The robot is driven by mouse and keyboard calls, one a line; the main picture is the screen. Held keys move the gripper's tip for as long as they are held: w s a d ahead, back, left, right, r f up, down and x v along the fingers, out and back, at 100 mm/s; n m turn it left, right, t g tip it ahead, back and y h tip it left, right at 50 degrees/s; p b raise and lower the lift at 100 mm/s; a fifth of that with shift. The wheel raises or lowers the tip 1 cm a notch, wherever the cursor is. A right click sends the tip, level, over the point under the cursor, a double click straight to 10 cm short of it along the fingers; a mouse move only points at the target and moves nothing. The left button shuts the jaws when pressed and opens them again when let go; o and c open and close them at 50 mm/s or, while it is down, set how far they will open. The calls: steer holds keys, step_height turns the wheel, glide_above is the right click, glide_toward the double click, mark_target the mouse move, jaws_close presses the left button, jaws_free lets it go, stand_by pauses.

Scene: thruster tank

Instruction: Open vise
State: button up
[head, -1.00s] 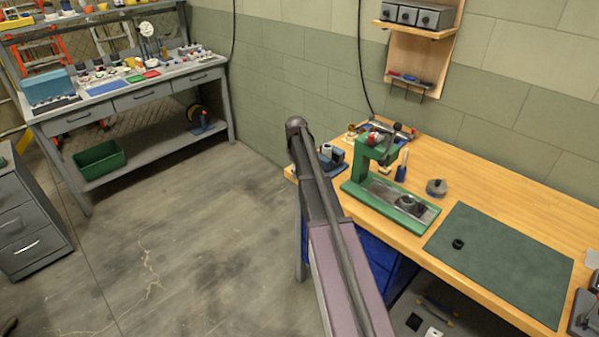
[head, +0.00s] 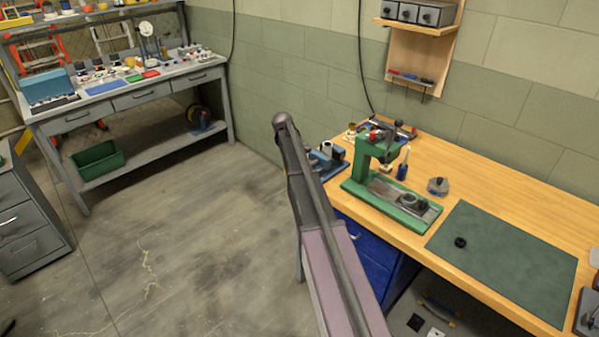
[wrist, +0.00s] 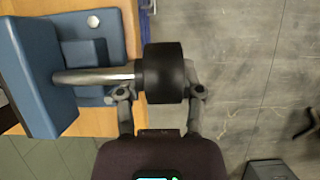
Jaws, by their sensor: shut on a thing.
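The blue vise (wrist: 42,65) fills the left of the wrist view, on the edge of the wooden bench. A bright steel screw (wrist: 95,75) runs from it to a black round knob (wrist: 164,73). My gripper (wrist: 160,92) is shut on this knob, one finger on each side. In the head view the vise (head: 325,160) stands at the bench's near left corner, partly behind my arm. My gripper is hidden there behind my arm. The inner faces of the vise jaws are not clear.
A green press (head: 375,165) stands right of the vise on the wooden bench. A dark green mat (head: 510,260) lies further right. Blue drawers (head: 365,258) are under the bench. The floor (head: 190,230) left of the bench is clear.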

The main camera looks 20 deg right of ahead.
steer(key=o, duration=1)
steer(key=shift+s+a, duration=0.1)
steer(key=shift+a, duration=0.25)
steer(key=shift+d, duration=0.1)
steer(key=shift+r+p, duration=0.1)
steer(key=shift+p, duration=0.2)
steer(key=shift+s+r+t+y+p, duration=0.1)
steer(key=shift+t+y+p, duration=0.55)
steer(key=shift+t, duration=0.85)
steer(key=t+y, duration=0.1)
steer(key=t, duration=0.1)
steer(key=shift+t, duration=0.4)
steer(key=t+y+b, duration=0.1)
steer(key=t, duration=0.2)
steer(key=shift+d+r+p, duration=0.15)
steer(key=shift+r+p, duration=0.6)
steer(key=shift+r, duration=0.1)
steer(key=p+v, duration=1.1)
steer(key=v, duration=0.1)
steer(key=shift+s+d+r, duration=0.1)
steer(key=shift+s+r, duration=0.05)
steer(key=shift+s, duration=0.05)
